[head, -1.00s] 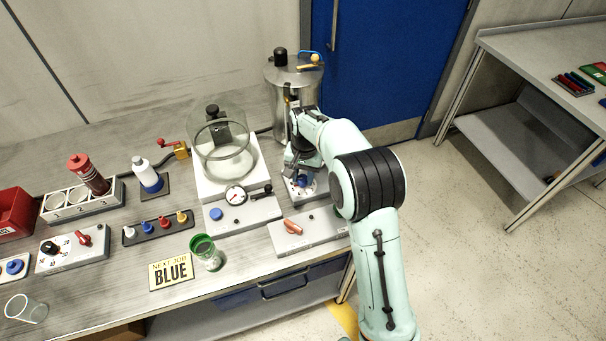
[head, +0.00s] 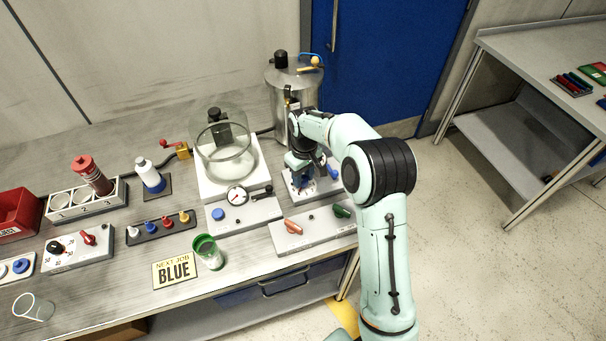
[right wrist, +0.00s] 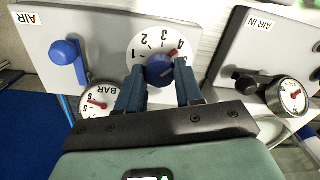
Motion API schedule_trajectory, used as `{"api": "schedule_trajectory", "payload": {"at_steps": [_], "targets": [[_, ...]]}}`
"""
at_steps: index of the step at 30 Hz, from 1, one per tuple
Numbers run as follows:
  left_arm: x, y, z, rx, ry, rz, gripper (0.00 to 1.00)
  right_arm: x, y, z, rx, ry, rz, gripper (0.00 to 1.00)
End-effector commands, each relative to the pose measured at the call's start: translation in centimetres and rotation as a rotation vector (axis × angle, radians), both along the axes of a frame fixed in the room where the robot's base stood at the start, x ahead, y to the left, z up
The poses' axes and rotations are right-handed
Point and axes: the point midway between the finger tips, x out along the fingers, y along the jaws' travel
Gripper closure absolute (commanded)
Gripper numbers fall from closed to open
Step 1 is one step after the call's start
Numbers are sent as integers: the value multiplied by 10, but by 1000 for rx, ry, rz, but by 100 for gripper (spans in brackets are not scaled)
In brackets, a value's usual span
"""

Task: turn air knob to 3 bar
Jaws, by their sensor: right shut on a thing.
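My right gripper (right wrist: 160,88) is shut on the blue air knob (right wrist: 160,72), one finger on each side of it. The knob sits in the middle of a white dial with numbers (right wrist: 150,40). A red mark on the dial side of the knob lies near the 4. A round BAR gauge (right wrist: 100,98) with a red needle is beside the dial, partly hidden by a finger. In the head view my right gripper (head: 302,180) is down over the air panel (head: 292,197) and mostly hides the knob. My left gripper is not in view.
A blue lever (right wrist: 66,52) is on the same panel. An AIR IN panel (right wrist: 244,50) with another gauge (right wrist: 289,96) lies beside it. A panel with orange and green handles (head: 316,233) is in front, and a steel drum (head: 292,100) behind.

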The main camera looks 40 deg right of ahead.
Motion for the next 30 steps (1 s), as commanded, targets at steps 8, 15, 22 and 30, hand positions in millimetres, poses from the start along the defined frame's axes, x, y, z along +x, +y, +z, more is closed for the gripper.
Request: {"api": "schedule_trajectory", "payload": {"at_steps": [8,15,22,30], "targets": [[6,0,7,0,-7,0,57,1,0,1,1,-1,260,95],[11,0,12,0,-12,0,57,1,0,1,1,-1,473,95],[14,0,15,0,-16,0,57,1,1,0,1,0,630,95],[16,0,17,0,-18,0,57,0,0,0,1,1,733,95]]}}
